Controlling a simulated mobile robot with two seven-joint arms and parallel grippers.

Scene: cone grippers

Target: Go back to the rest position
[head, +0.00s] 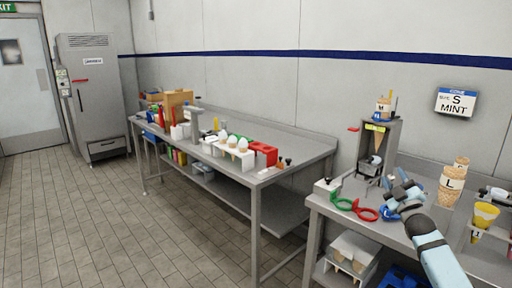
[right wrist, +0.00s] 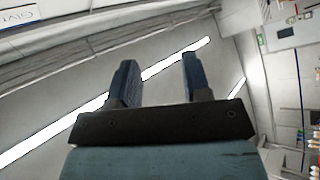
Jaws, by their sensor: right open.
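My right gripper (head: 398,184) is raised over the right-hand steel table (head: 408,244), its arm coming in from the lower right. In the right wrist view my right gripper (right wrist: 158,72) shows two dark fingers standing wide apart with nothing between them. My left gripper is in neither view.
Near the right gripper stand a grey dispenser (head: 391,139) with cones, a cone stack marked L (head: 450,187), a yellow cup (head: 485,213), and green (head: 341,203) and red (head: 367,213) rings. A long table (head: 310,150) stands left; the tiled floor (head: 130,230) is clear.

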